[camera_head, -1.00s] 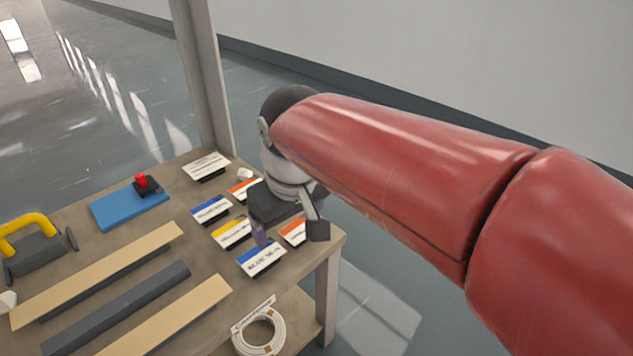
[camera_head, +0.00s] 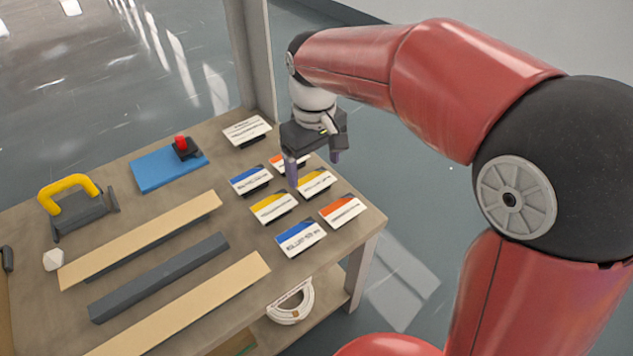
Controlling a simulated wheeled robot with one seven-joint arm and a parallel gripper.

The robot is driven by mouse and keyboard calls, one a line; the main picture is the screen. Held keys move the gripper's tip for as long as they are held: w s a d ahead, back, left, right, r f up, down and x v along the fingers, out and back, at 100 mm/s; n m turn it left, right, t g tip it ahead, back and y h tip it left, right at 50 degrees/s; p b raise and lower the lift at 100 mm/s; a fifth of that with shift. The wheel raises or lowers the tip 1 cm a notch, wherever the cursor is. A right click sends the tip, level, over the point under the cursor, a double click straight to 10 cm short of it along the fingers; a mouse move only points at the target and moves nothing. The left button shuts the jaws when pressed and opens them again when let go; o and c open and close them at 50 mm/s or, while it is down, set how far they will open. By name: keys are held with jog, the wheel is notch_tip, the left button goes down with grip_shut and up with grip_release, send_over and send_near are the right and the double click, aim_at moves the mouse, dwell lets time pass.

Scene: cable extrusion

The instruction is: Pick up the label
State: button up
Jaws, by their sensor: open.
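Several labels lie on the right part of the table. They are a blue-and-white label at the front (camera_head: 300,239), an orange-and-white label (camera_head: 343,211), a yellow-and-white label (camera_head: 272,208), a second yellow label (camera_head: 316,182), a second blue label (camera_head: 251,180), a partly hidden orange label (camera_head: 280,160), and a plain white label at the back (camera_head: 246,131). My gripper (camera_head: 313,170) is open and points down over the back right labels. No label shows between its fingers. Its exact height above them is hard to tell.
A blue board (camera_head: 160,170) with a red-topped button (camera_head: 181,147) and a yellow-handled tool (camera_head: 72,200) stand at the left. Two pale strips and a dark bar (camera_head: 160,277) lie in front. A post (camera_head: 250,60) rises behind. A white cable coil (camera_head: 290,303) sits on the shelf below.

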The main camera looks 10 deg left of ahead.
aim_at(315, 182)
jog(key=shift+f, duration=1.2)
jog(key=shift+f, duration=0.25)
jog(key=c, duration=0.5)
